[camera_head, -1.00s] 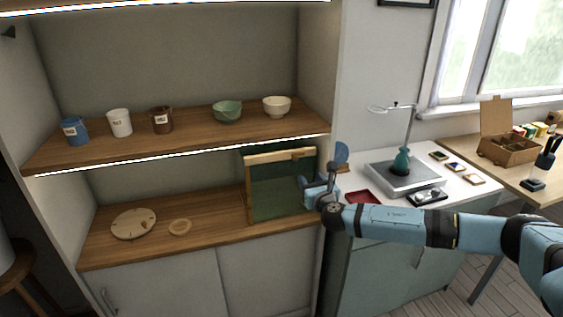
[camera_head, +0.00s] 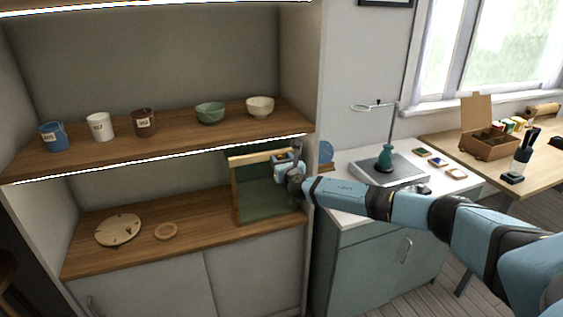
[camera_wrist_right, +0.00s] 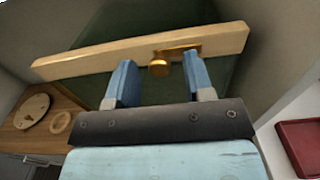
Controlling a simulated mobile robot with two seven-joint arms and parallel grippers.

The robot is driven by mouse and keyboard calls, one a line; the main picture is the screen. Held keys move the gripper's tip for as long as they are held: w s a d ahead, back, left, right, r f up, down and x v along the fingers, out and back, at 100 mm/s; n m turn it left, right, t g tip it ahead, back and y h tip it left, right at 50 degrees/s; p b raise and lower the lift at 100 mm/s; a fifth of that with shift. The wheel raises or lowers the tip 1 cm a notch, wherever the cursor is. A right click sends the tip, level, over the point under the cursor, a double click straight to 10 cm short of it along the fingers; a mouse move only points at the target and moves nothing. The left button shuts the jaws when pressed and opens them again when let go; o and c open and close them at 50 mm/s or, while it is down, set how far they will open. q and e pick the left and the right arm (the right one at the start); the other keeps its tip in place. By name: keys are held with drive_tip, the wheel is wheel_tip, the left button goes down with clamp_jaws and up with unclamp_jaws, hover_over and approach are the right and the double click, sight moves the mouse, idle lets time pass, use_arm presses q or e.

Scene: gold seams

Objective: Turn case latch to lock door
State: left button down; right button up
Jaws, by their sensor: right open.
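The display case (camera_head: 262,203) stands on the lower shelf at its right end, with a wooden top rail and dark green panels. The brass latch (camera_wrist_right: 160,66) is mounted on the wooden rail (camera_wrist_right: 90,62) and shows a round knob in the right wrist view. My right gripper (camera_head: 284,163) is at the upper right of the case front. In the right wrist view its two blue fingers (camera_wrist_right: 158,80) are open, one on each side of the latch knob, with gaps between. Whether the fingertips touch the rail is unclear. My left gripper is not in view.
A round wooden plate (camera_head: 118,230) and a wooden ring (camera_head: 166,231) lie left of the case. The upper shelf (camera_head: 180,142) with cups and bowls is close above. A red tray (camera_wrist_right: 302,146) lies on the white counter to the right.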

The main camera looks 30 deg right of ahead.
clamp_jaws()
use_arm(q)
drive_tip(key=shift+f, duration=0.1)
use_arm(e)
drive_tip(key=shift+f, duration=0.1)
use_arm(q)
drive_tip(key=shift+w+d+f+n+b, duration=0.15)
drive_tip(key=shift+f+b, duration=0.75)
drive_tip(key=shift+b, duration=0.45)
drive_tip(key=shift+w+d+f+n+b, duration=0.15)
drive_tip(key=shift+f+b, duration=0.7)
drive_tip(key=shift+b, duration=0.45)
use_arm(e)
drive_tip(key=shift+m, duration=8.9)
